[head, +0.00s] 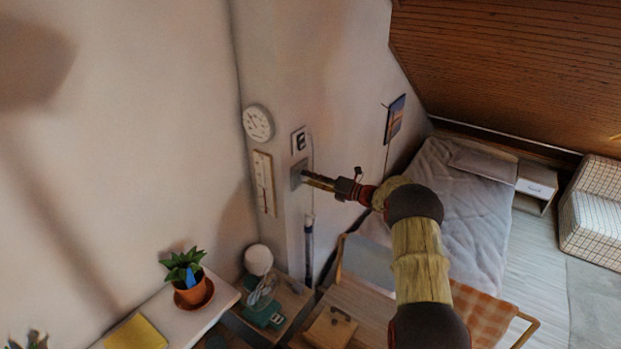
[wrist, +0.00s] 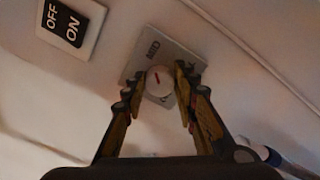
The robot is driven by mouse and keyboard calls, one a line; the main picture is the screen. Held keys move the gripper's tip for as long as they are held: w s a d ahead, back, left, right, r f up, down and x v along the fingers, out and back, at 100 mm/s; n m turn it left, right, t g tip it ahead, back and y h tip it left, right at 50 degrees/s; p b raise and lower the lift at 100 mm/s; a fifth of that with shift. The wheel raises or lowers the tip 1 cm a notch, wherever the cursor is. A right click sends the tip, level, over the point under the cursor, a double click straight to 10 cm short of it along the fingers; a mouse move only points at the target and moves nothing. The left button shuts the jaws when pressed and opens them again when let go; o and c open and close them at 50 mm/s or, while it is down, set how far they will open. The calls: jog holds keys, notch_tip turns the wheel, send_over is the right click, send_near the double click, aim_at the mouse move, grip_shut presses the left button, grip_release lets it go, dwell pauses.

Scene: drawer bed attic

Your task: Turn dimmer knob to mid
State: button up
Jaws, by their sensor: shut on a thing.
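The dimmer is a grey square plate (wrist: 186,61) on the wall with a round white knob (wrist: 160,81). A red mark shows on the knob face, and the word MID is printed on the plate above it. In the wrist view my gripper (wrist: 158,80) has a finger on each side of the knob and is shut on it. In the head view the grey plate (head: 297,172) is on the wall column and my gripper (head: 306,178) reaches it from the right. The knob is hidden there. Other plate markings are partly covered by the right finger.
An OFF/ON switch (wrist: 70,24) is on the wall at upper left of the dimmer. A cable (wrist: 250,52) runs along the wall at right. Below are a desk with a potted plant (head: 187,277) and a lamp (head: 258,260). A bed (head: 450,215) is behind my arm.

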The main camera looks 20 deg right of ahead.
jog(key=o, duration=0.7)
jog(key=shift+f, duration=0.25)
jog(key=o, duration=0.5)
jog(key=shift+r, duration=0.15)
jog(key=shift+c, duration=0.2)
jog(key=v, duration=1.2)
